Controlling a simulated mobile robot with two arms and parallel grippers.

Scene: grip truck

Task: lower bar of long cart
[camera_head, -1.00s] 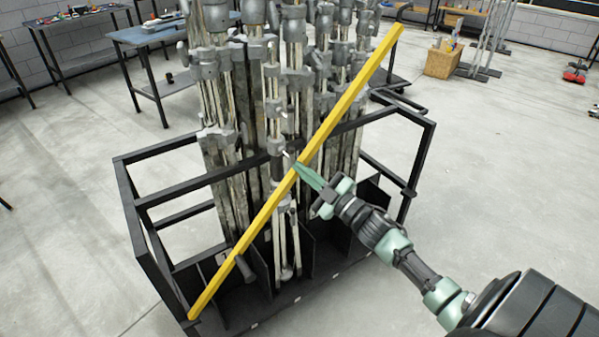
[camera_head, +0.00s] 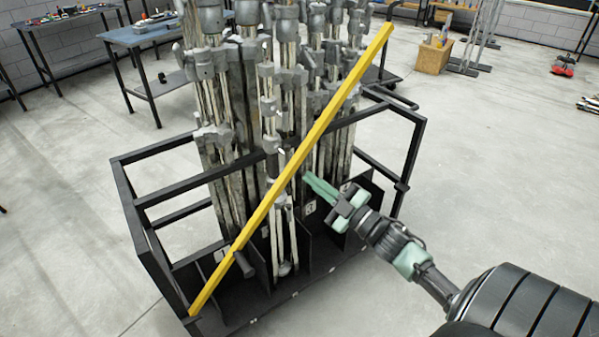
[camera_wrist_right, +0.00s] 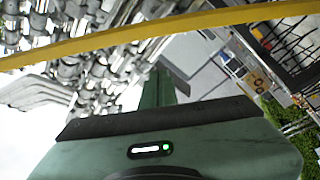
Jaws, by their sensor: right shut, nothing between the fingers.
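A long cart (camera_head: 190,181) with a black frame stands in the middle of the head view, filled with upright metal stands (camera_head: 285,110). A yellow bar (camera_head: 295,165) slants across its near side, from the lower left corner up past the frame at the upper right. The bar also crosses the top of the right wrist view (camera_wrist_right: 130,37). My right gripper (camera_head: 309,180) is shut and empty. Its green fingertips are just right of the bar's middle in the head view and look apart from it. They also show in the right wrist view (camera_wrist_right: 158,72). My left gripper is not in view.
A blue-topped table (camera_head: 150,32) and another table (camera_head: 65,17) stand behind at the left. A wooden box (camera_head: 433,56) and metal stands (camera_head: 485,35) are at the back right.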

